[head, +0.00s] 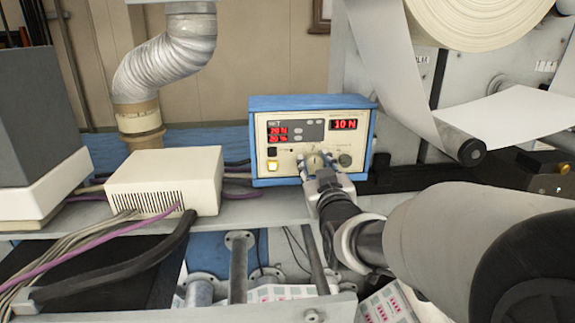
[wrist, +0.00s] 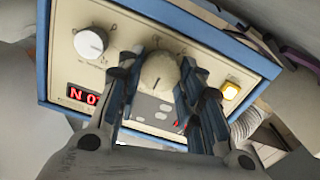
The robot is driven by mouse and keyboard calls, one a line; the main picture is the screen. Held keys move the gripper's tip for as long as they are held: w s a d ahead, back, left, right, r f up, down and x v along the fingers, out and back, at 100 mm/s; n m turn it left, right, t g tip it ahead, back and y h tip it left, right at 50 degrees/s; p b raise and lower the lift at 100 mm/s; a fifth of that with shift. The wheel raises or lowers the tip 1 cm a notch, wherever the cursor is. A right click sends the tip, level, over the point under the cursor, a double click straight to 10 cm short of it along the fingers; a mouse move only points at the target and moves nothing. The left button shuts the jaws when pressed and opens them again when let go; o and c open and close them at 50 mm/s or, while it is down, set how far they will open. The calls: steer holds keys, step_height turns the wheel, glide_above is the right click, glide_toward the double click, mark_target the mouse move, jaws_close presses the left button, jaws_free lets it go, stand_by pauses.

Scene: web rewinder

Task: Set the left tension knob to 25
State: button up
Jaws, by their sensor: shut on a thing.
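The blue-framed control box (head: 262,128) has a cream front panel. Its left tension knob (head: 314,161) is a pale round knob low on the panel, partly covered by my fingers. My gripper (head: 317,171) is shut on this knob from the front. In the wrist view, which is upside down, the knob (wrist: 160,73) sits between the two dark fingers. The left red display (head: 278,131) has two lines, the upper looking like 20 N; the lower is hard to read. The right red display (head: 345,124) reads 10 N.
A second knob (head: 345,160) is just right of my gripper; it is white in the wrist view (wrist: 90,43). A lit yellow button (head: 272,167) is at lower left of the panel. A cream box (head: 165,180) with cables stands left. The paper web (head: 395,75) and roll are right.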

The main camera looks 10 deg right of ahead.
steer(key=shift+c, duration=1.1)
steer(key=shift+b, duration=0.4)
steer(key=m+b, duration=0.2)
steer(key=b, duration=0.2)
steer(key=shift+f+m, duration=0.2)
steer(key=shift+m, duration=0.2)
steer(key=m+b, duration=0.3)
steer(key=b, duration=0.1)
steer(key=shift+m, duration=0.4)
steer(key=shift+r+m+b, duration=0.15)
steer(key=shift+m+b, duration=0.15)
steer(key=shift+b, duration=0.15)
steer(key=o, duration=1.1)
steer(key=shift+c, duration=0.2)
